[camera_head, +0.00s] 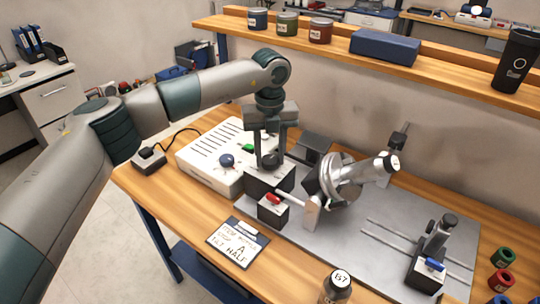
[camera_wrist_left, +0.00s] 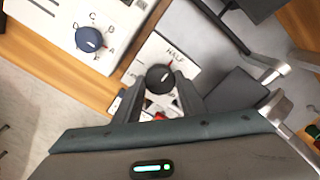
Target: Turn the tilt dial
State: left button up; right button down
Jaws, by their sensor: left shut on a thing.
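The tilt dial is a black round knob (camera_wrist_left: 160,78) on a plate with printed labels; "HALF" reads at its upper right in the left wrist view. It also shows as a dark knob (camera_head: 269,160) in the head view, partly covered by my fingers. My left gripper (camera_head: 268,152) comes down from above, shut on the dial with one finger on each side. A pale line shows on the knob's top; the other labels are partly hidden by the fingers. A card (camera_head: 238,243) on the bench has handwriting that includes "A" and "HALF". My right gripper is not in view.
A white box with a blue knob (camera_head: 227,160) and a green switch stands left of the dial. A small block with a red switch (camera_head: 272,198) is in front. The metal rotary fixture (camera_head: 340,180) is close on the right. A bottle (camera_head: 337,288) stands at the front.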

aim_at(270, 158)
pick_arm(q)
jog(key=o, duration=1.1)
jog(key=shift+c, duration=0.2)
jog(key=shift+r, duration=0.2)
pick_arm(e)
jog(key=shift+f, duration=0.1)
pick_arm(q)
jog(key=shift+r, duration=0.6)
notch_tip(270, 158, up, 16)
jog(key=b, duration=0.3)
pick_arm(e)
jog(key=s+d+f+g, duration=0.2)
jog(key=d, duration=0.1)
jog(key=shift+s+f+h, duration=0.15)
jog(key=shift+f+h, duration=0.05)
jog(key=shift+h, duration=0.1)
